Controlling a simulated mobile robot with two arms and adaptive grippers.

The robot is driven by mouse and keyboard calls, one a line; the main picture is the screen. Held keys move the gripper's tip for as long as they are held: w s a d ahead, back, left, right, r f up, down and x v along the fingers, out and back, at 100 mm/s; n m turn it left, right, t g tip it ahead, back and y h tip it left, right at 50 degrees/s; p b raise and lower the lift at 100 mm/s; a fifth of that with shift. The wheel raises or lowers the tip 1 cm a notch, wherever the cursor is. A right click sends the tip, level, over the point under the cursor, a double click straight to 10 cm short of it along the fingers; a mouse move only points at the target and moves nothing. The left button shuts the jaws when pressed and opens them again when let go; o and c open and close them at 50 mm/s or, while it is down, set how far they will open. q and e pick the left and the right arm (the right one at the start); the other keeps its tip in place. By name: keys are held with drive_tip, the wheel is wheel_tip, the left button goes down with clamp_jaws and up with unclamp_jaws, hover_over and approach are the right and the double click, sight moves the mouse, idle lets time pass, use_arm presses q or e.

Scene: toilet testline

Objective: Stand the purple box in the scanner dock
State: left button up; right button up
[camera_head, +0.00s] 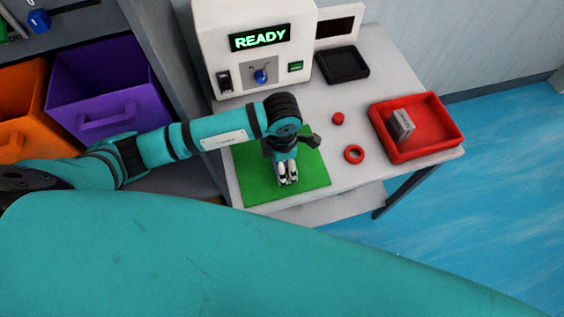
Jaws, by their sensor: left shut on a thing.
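My left gripper (288,180) points down over the green mat (312,184) at the front of the table. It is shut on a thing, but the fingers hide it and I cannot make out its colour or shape. No small purple box shows in the open; the only purple thing is a large bin (108,92) with a handle on the shelf at the left. A white machine (216,54) with a green READY display stands at the back of the table. A black tray (342,64) lies to its right; I cannot tell if this is the scanner dock. My right gripper is not in view.
A red tray (435,148) at the table's right holds a grey-white box (402,125). A red ring (354,154) and a red knob-like piece (338,118) lie between mat and tray. An orange bin (22,108) stands left. My own teal body part hides the foreground.

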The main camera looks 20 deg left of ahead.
use_arm(q)
drive_tip(key=shift+c, duration=0.7)
drive_tip(key=shift+r, duration=0.15)
